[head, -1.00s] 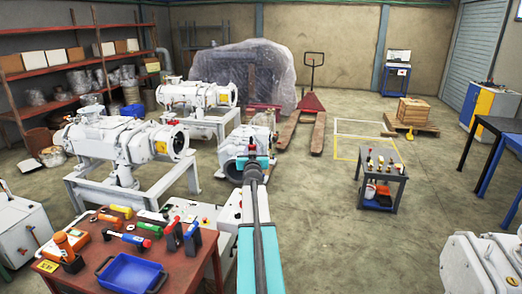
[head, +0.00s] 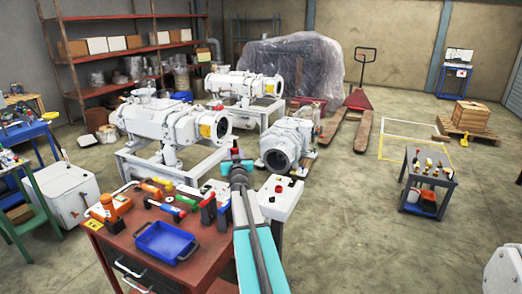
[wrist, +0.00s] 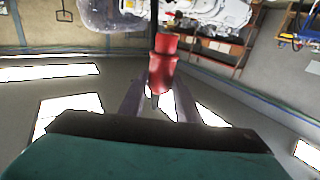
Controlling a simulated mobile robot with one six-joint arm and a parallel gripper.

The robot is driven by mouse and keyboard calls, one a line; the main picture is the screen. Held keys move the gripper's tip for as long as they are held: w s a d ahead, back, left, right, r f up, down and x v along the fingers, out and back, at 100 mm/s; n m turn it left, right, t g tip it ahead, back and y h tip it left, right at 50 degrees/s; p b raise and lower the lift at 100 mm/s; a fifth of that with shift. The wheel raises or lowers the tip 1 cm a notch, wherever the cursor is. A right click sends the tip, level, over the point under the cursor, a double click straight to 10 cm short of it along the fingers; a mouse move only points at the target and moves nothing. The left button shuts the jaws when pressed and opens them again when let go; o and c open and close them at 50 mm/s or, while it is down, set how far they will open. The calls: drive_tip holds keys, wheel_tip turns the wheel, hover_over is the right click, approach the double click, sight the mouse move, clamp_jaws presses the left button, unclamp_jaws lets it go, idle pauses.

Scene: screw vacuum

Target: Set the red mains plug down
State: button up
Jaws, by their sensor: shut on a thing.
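The red mains plug (wrist: 163,66) is held in my gripper, between the two fingers in the wrist view. In the head view my gripper (head: 236,158) is small and seen from behind, with a bit of red at its tip. It is raised in front of the white vacuum pumps, beyond the red tool table (head: 128,225). The plug appears clear of any surface.
The tool table bears a blue tray (head: 166,242) and several hand tools. A white control box (head: 280,196) with a red button stands right of my arm. White pumps (head: 165,118) stand behind. A grey cart (head: 427,185) stands at right, with open floor between.

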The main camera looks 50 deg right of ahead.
drive_tip(key=w+a+f+n+t+y+b, duration=0.1)
drive_tip(key=w+a+f+n+y+b, duration=0.2)
drive_tip(key=a, duration=1.4)
drive_tip(key=w+a+f+t+y+b, duration=0.1)
drive_tip(key=w+a+f+b, duration=0.4)
drive_tip(key=a, duration=1.1)
drive_tip(key=w+a+f+n+t+y+b, duration=0.15)
drive_tip(key=a+f, duration=0.35)
drive_tip(key=a, duration=1.2)
drive_tip(key=s+a+f+m+b, duration=0.1)
drive_tip(key=s+a+f+b, duration=0.25)
drive_tip(key=a, duration=0.25)
drive_tip(key=s+a+f+b, duration=0.2)
drive_tip(key=s+a+f, duration=0.15)
drive_tip(key=a, duration=0.25)
drive_tip(key=s+d+f+m+g+h, duration=0.2)
drive_tip(key=s+d+m+g+h, duration=0.1)
drive_tip(key=s, duration=0.4)
drive_tip(key=s+d+f+m+g+h, duration=0.2)
drive_tip(key=s+d+m+g+h, duration=0.1)
drive_tip(key=s+h, duration=0.2)
drive_tip(key=shift+s+b, duration=0.45)
drive_tip(key=shift+s, duration=0.65)
drive_tip(key=shift+a+h, duration=0.15)
drive_tip(key=shift+h, duration=0.1)
